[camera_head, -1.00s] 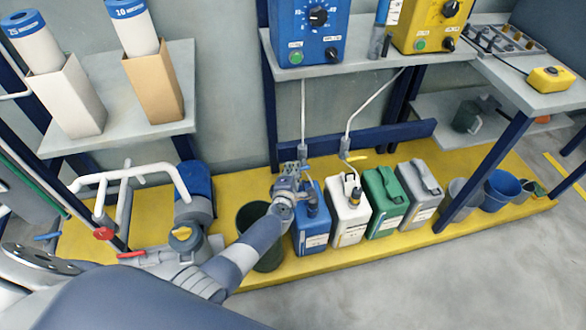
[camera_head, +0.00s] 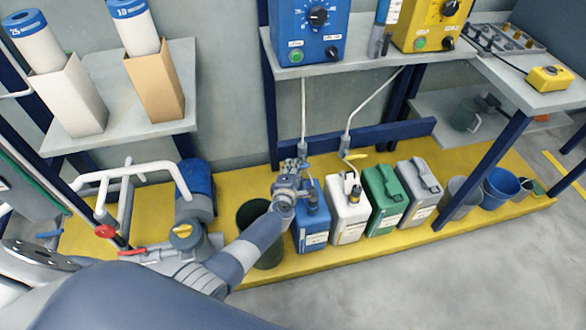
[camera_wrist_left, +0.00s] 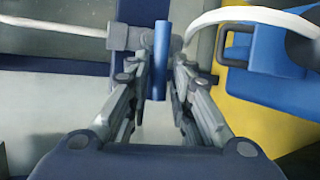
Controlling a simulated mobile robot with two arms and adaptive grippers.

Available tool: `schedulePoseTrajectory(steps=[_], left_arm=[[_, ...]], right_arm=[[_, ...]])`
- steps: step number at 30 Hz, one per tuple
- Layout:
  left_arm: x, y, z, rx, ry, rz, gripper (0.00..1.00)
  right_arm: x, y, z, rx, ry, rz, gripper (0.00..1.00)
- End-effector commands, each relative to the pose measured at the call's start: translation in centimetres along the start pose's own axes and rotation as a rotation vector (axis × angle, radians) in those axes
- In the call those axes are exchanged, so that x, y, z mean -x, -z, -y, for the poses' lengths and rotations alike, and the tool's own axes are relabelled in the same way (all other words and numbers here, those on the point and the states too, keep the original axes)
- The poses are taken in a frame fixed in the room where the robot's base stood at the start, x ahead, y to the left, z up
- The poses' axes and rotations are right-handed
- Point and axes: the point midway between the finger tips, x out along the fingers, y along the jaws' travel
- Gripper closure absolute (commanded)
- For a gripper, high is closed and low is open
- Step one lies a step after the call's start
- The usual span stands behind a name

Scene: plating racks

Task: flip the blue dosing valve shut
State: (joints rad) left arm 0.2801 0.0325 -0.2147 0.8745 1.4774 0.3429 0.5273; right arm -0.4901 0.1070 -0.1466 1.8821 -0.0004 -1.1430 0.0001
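The blue dosing valve hangs at the lower end of a pipe below the blue pump unit. Its blue handle (camera_wrist_left: 161,60) stands upright in the left wrist view, between the fingertips of my left gripper (camera_wrist_left: 162,72). The fingers are drawn in close on both sides of the handle and appear shut on it. In the head view my left gripper (camera_head: 292,172) is at the pipe end, above the blue canister (camera_head: 312,232), and hides most of the valve. My right gripper is not in view.
A yellow-handled valve (camera_head: 354,157) hangs to the right, above the white canister (camera_head: 349,222). Green (camera_head: 384,210) and grey (camera_head: 420,204) canisters stand beside it. A dark bin (camera_head: 252,214) stands left of the blue canister. The blue pump unit (camera_head: 309,32) sits on the shelf above.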

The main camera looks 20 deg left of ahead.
Motion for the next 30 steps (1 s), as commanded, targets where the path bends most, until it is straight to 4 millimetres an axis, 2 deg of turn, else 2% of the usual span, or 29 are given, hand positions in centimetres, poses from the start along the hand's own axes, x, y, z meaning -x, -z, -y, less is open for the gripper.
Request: schedulePoseTrajectory(steps=[5, 11, 20, 30], left_arm=[[0.0, 0.0, -0.1, 0.001, -0.001, 0.0, 0.79], [1.1, -0.2, 0.1, 0.006, 0.001, 0.002, 0.79], [4.4, -0.1, 0.1, 0.008, 0.001, -0.001, 0.79], [9.0, 0.1, 0.1, 0.002, 0.0, -0.001, 0.79]], right_arm=[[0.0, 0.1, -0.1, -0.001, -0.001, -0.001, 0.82], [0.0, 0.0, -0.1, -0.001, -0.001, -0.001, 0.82], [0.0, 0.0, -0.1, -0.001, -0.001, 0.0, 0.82], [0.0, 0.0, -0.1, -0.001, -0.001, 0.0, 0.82]])
